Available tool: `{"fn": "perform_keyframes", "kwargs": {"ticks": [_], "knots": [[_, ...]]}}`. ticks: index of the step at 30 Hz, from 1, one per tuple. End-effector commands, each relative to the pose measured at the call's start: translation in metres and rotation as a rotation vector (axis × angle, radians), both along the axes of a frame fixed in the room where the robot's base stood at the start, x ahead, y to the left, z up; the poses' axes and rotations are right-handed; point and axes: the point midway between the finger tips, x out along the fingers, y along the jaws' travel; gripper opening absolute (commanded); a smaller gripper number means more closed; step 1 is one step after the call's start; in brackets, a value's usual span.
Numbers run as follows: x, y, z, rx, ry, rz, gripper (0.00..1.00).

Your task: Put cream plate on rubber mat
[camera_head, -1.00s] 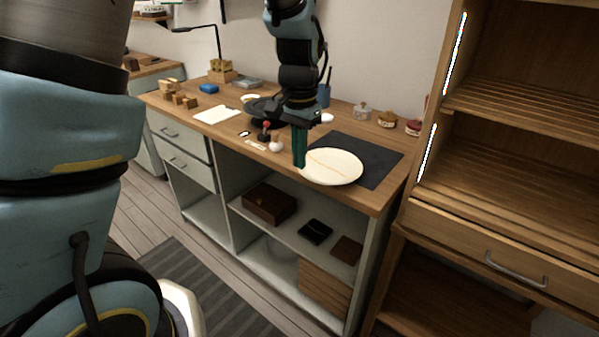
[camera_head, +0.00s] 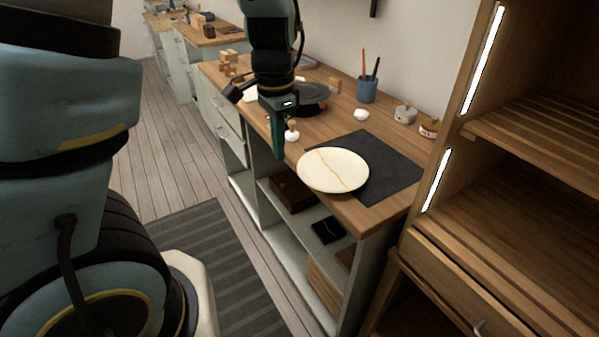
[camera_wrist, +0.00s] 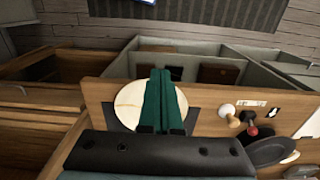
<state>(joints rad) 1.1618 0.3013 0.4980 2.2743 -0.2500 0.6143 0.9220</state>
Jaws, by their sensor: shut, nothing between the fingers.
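The cream plate (camera_head: 333,170) has a gold seam across it. It lies partly on the dark rubber mat (camera_head: 392,174), over the mat's left front part, with its left side reaching past the mat onto the wooden bench top. My gripper (camera_head: 278,150) has green fingers, pointing down left of the plate near the bench's front edge. It is shut and empty, apart from the plate in the head view. In the wrist view my gripper (camera_wrist: 162,82) covers the middle of the plate (camera_wrist: 129,104), and a dark edge of the mat (camera_wrist: 107,117) shows beside it.
A white-topped small tool (camera_head: 292,133) and a dark round dish (camera_head: 312,97) stand left of the plate. A blue cup with sticks (camera_head: 367,90), a white lump (camera_head: 361,114) and jars (camera_head: 405,113) stand behind the mat. A wooden cabinet (camera_head: 463,215) rises at right.

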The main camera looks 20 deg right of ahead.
Motion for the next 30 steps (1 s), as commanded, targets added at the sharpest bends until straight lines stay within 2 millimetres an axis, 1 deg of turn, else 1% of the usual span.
{"fn": "perform_keyframes", "kwargs": {"ticks": [5,12,16,17,18,21,24,30], "knots": [[-0.001,0.002,-0.025,0.008,0.003,0.003,0.00],[0.000,0.002,-0.076,0.009,0.004,0.005,0.00],[0.000,0.002,-0.101,0.006,0.004,0.005,0.00],[0.001,-0.006,-0.095,0.004,0.001,0.000,0.00],[0.002,-0.014,-0.093,0.003,0.000,-0.002,0.00],[0.004,-0.026,-0.093,0.003,0.001,-0.001,0.00],[0.006,-0.034,-0.094,0.001,-0.001,0.002,0.00],[0.007,-0.040,-0.096,0.001,0.001,0.002,0.00]]}}
